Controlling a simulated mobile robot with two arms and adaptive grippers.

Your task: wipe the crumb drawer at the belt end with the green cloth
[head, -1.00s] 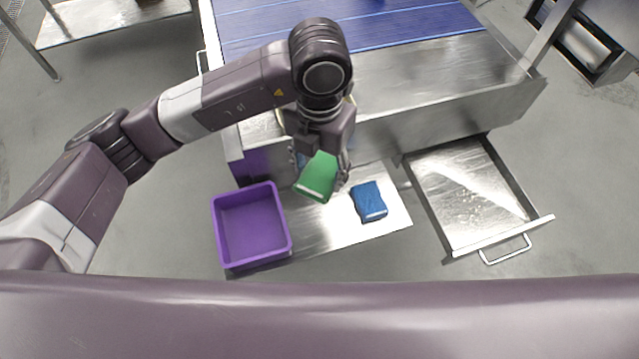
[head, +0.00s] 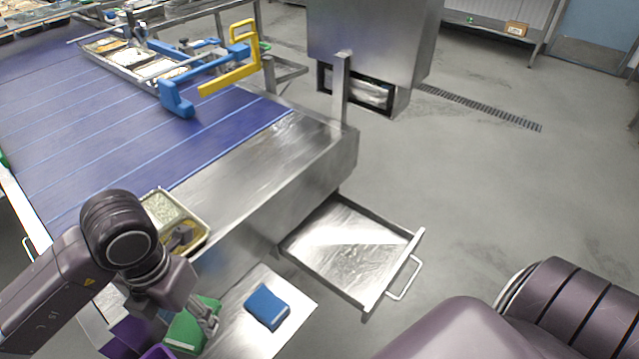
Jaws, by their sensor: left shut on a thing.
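The green cloth (head: 190,328) is a folded pad in my left gripper (head: 195,312), at the lower left of the head view. The gripper is shut on it and holds it over the metal shelf, left of a blue cloth. The crumb drawer (head: 345,247) is a shallow steel tray, pulled out below the belt end, with a bar handle (head: 405,279) on its front. Its floor is bare shiny metal with bright reflections; I cannot make out crumbs. The drawer lies to the right of the gripper, well apart from it. My right gripper is not in view.
The blue folded cloth (head: 267,307) lies on the metal shelf (head: 300,299). A purple bin (head: 122,338) is partly cut off at the lower left. A food tray (head: 165,207) sits on the belt's end behind my left wrist.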

